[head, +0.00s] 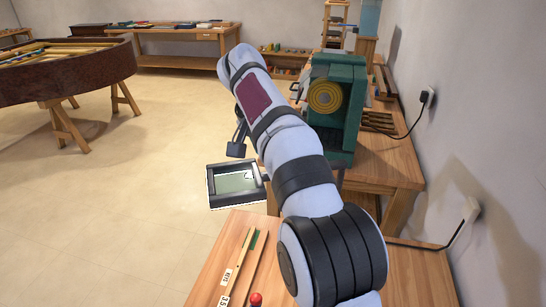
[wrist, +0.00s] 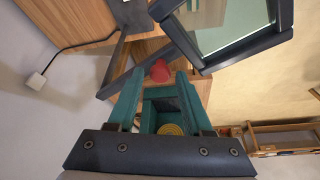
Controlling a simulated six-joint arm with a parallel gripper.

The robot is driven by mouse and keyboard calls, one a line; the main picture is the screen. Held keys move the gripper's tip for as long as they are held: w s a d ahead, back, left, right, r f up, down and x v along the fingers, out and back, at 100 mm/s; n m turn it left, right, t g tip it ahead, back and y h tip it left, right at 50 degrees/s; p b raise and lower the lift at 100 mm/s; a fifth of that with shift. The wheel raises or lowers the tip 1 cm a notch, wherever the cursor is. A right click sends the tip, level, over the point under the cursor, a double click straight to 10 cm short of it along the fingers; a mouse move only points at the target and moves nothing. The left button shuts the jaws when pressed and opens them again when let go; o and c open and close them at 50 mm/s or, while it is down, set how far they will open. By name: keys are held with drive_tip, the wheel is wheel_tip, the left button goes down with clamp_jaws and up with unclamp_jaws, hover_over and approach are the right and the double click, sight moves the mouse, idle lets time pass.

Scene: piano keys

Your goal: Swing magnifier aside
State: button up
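The magnifier is a dark rectangular frame around a pale greenish pane. In the head view the magnifier (head: 211,190) is left of my arm, just beyond the near bench. In the wrist view the magnifier (wrist: 208,68) fills the upper right, with a dark bar running from its left side. My gripper (wrist: 158,78) points up the wrist view, its two fingers apart with nothing held between them. The magnifier's frame is beyond the fingertips to the right, and I cannot tell if they touch. In the head view my gripper is not clearly made out.
A teal machine (head: 347,75) with a gold disc stands on the bench along the right wall. A red knob (head: 256,299) and labelled wooden strips are on the near bench (head: 215,270). A red object (wrist: 160,71) shows beyond my fingertips. Open floor (head: 130,200) lies left.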

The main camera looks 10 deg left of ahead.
drive_tip(key=shift+o, duration=0.6)
